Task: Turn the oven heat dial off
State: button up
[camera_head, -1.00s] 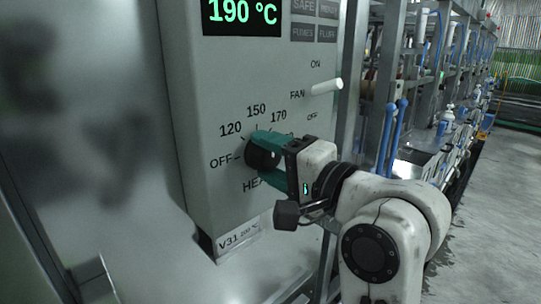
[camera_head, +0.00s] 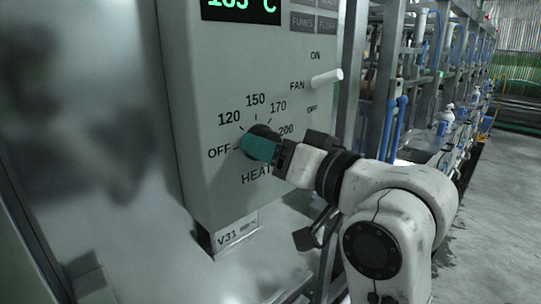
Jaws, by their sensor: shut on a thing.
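The heat dial (camera_head: 264,131) is a dark round knob on the grey control box (camera_head: 205,120). Marks for OFF, 120, 150, 170 and 200 ring it, with HEAT printed below. My gripper (camera_head: 250,146), with teal fingers, is shut on the dial from the right and below. The fingers cover much of the dial, and I cannot tell which mark its pointer is at. The green display (camera_head: 240,8) above is cut by the frame's top edge and seems to read about 185 °C.
The white fan lever (camera_head: 327,77) sticks out to the right above my gripper, between ON and OFF marks. Dark label tiles (camera_head: 315,22) are above it. A V31 tag (camera_head: 237,234) is below the box. Metal racks with blue tubes (camera_head: 395,125) stand at the right, beside open floor.

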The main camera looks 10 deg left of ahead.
jog(key=n+b, duration=0.1)
jog(key=n, duration=0.1)
jog(key=f+n, duration=0.1)
jog(key=shift+n+b, duration=0.35)
jog(key=shift+n, duration=0.05)
jog(key=shift+w+r+n+b, duration=0.15)
jog(key=shift+n+b, duration=0.7)
jog(key=shift+n, duration=0.95)
jog(key=o, duration=1)
jog(key=shift+d+r, duration=0.1)
jog(key=shift+r, duration=0.1)
jog(key=b+v, duration=0.2)
jog(key=v, duration=0.8)
jog(key=shift+s+d, duration=0.3)
